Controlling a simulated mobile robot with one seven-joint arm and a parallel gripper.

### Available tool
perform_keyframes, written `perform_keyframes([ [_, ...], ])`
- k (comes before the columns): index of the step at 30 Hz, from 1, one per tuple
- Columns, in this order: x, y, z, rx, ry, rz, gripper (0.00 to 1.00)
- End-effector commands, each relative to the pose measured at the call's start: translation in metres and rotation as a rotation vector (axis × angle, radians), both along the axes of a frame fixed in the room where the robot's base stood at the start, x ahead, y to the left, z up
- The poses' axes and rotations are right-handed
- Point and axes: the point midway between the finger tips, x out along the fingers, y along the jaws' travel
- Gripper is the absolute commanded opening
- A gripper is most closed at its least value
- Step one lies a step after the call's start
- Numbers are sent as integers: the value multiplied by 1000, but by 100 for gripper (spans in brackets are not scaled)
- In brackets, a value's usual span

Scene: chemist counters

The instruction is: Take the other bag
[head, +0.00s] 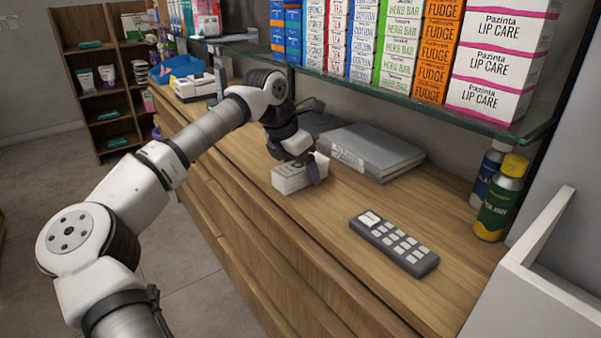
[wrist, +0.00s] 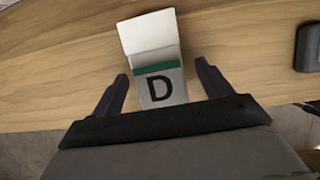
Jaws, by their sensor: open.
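A small white bag (head: 291,180) lies on the wooden counter, in front of the grey binder. In the wrist view the white bag (wrist: 157,72) shows a green stripe and a black letter D. My gripper (wrist: 160,77) is open, with one dark finger on each side of the bag and a visible gap on both sides. In the head view my gripper (head: 308,168) is low over the bag and hides part of it. I cannot tell whether it touches the bag. No second bag is clearly recognisable.
A grey binder (head: 364,151) lies behind the bag. A dark keypad (head: 394,244) lies to the right. A yellow-capped bottle (head: 501,197) stands at the far right. A glass shelf (head: 420,101) with boxes overhangs the counter. The counter between bag and keypad is clear.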

Motion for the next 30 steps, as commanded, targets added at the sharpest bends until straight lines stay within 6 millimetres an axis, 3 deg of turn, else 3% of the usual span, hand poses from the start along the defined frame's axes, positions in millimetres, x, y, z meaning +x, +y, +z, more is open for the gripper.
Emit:
perform_keyframes([
  [8, 1, -2, -6, -1, -1, 0, 77],
  [20, 1, -2, -5, -1, -1, 0, 26],
  [26, 1, -2, -5, -1, -1, 0, 26],
  [30, 2, -2, 8, 0, -3, 1, 26],
])
